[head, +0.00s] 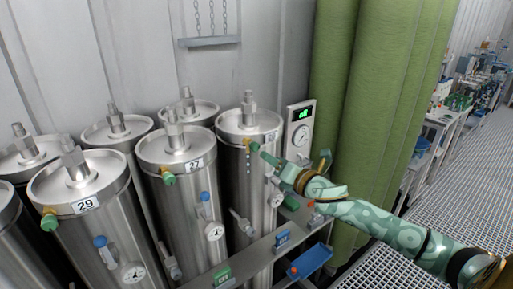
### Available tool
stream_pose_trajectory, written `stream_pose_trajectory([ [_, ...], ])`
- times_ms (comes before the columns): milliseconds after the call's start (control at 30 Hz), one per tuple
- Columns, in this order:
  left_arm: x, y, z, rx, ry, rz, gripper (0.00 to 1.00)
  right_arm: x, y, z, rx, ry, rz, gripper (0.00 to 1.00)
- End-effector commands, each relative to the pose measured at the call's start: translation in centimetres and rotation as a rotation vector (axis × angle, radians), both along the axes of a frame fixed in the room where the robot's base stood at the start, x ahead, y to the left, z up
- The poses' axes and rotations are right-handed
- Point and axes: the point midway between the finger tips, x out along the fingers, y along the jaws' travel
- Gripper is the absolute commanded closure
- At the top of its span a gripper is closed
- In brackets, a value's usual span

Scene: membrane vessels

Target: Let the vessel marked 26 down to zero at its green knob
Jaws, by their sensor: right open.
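A steel vessel (240,185) stands at the right end of the front row. Its small label (270,137) is too small to read surely; the neighbouring vessels are marked 27 and 29. A green knob (255,147) on a brass fitting sits at its upper side. My right gripper (264,155) is open with its tips at this knob; I cannot tell if they touch it. Small pale blue drops (248,165) show just below the knob. My left gripper is not in view.
Vessel 27 (180,148) and vessel 29 (77,180) stand to the left, with other vessels around. A panel (300,116) with a green display and gauge is behind my gripper.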

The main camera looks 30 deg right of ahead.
Motion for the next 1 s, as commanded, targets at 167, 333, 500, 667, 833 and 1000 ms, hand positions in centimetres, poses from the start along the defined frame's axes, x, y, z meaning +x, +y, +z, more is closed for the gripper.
stream_pose_trajectory([
  [167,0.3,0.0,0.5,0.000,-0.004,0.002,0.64,4.0,0.3,0.3,0.002,-0.003,-0.001,0.51],
  [333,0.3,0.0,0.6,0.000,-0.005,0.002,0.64,6.9,0.5,0.2,0.005,-0.001,-0.001,0.51],
  [500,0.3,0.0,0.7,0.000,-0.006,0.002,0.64,8.4,0.7,0.0,0.003,-0.001,-0.001,0.51],
  [667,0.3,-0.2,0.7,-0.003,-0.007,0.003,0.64,8.6,0.7,0.0,0.002,0.001,0.001,0.51],
  [833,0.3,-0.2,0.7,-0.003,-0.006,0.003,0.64,8.6,0.7,0.0,0.002,0.001,0.001,0.57],
  [1000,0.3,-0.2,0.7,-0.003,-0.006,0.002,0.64,8.6,0.7,0.0,0.002,0.001,0.001,0.96],
])
